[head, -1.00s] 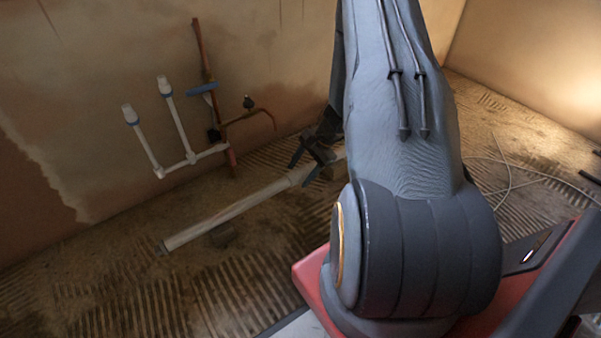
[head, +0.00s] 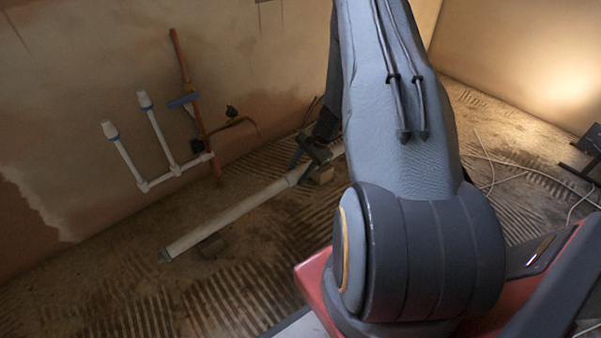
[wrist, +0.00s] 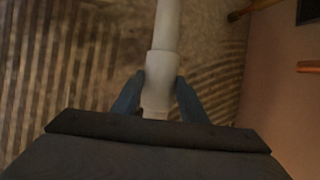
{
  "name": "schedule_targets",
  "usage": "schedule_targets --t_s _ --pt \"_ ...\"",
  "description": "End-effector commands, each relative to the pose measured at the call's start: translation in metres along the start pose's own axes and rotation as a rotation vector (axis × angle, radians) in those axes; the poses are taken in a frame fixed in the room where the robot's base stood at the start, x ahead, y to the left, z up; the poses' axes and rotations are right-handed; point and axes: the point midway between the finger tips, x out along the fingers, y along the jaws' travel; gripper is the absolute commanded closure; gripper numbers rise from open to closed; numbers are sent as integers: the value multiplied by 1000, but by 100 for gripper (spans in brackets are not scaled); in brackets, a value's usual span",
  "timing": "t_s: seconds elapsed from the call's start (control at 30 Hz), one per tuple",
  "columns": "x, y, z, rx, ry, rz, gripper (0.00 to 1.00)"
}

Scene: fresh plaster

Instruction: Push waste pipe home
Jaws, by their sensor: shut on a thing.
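The waste pipe (head: 235,213) is a long pale grey-white pipe lying low over the floor, its near-left end (head: 165,256) free. In the wrist view the pipe (wrist: 168,25) runs up the picture from a wider collar (wrist: 160,75). My gripper (head: 303,167) is shut on the pipe at this collar; its blue fingers in the wrist view (wrist: 158,100) lie one on each side. A short stretch of pipe shows right of the gripper, then my arm hides it. The far end and whatever it meets are hidden.
Small blocks (head: 211,246) (head: 322,174) stand under the pipe. White upright pipes with blue collars (head: 158,130) and a copper pipe (head: 187,72) stand by the plastered wall (head: 70,90). A loose cable (head: 490,160) lies on the ridged floor at right. Floor left of the pipe is clear.

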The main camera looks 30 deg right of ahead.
Motion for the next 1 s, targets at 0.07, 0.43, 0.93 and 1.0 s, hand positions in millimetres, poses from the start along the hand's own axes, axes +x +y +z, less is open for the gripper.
schedule_targets --t_s 0.07,0.43,0.93,1.0 --pt "-2 0 -6 1 13 -3 100" --pt "0 -1 -2 -4 9 -1 42" --pt "-52 -1 -2 -1 10 -3 42" --pt "-62 -1 -2 0 10 -3 42"
